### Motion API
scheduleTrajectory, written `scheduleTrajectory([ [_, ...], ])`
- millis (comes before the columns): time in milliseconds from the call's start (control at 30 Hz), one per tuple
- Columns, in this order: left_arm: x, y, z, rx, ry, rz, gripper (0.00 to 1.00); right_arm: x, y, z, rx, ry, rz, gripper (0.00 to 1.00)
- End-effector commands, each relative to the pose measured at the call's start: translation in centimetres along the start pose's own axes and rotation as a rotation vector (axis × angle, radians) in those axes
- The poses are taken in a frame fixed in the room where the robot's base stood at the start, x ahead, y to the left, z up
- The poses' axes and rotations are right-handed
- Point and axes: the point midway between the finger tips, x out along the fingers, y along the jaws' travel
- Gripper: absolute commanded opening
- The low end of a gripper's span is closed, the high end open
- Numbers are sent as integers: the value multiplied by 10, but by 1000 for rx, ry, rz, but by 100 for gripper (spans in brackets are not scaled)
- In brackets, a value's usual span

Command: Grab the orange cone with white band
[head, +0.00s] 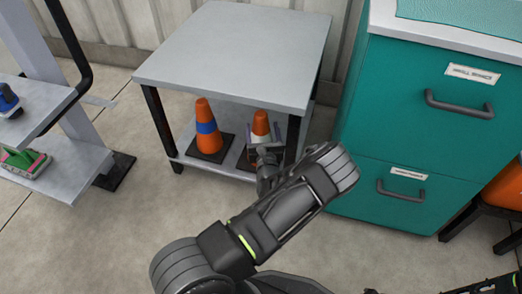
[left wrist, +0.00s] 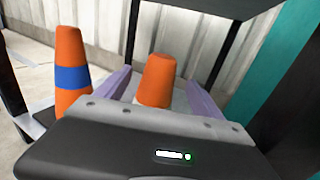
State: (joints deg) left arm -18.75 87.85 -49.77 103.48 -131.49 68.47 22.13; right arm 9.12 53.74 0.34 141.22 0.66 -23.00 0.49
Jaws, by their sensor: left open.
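The orange cone with white band (head: 261,123) stands on the lower shelf of the grey table, toward its right side. My left gripper (head: 264,146) reaches in from the front and hides the cone's lower part. In the left wrist view the same cone (left wrist: 157,78) shows between the two open purple fingers of my left gripper (left wrist: 159,84). A little white shows low on it; its base is hidden by the gripper body. I cannot tell whether the fingers touch it. My right gripper is not in view.
An orange cone with a blue band (head: 206,127) stands just left on the same shelf; it also shows in the left wrist view (left wrist: 71,75). The tabletop (head: 240,50) is bare above. Dark table legs and a teal drawer cabinet (head: 425,120) bound the right side.

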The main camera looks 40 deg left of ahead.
Motion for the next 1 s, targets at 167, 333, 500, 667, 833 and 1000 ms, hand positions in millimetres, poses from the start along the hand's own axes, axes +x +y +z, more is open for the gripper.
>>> scheduleTrajectory([
  [167,16,1,-5,-1,-3,1,78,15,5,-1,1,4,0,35],
  [333,42,1,-5,-2,-3,1,78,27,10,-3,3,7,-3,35],
  [500,52,0,-1,0,-2,1,78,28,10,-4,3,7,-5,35],
  [667,52,0,-1,0,-1,1,78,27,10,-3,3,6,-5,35],
  [833,51,0,-1,0,-1,1,78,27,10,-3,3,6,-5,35],
  [1000,51,0,-1,0,-1,1,78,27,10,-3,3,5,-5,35],
])
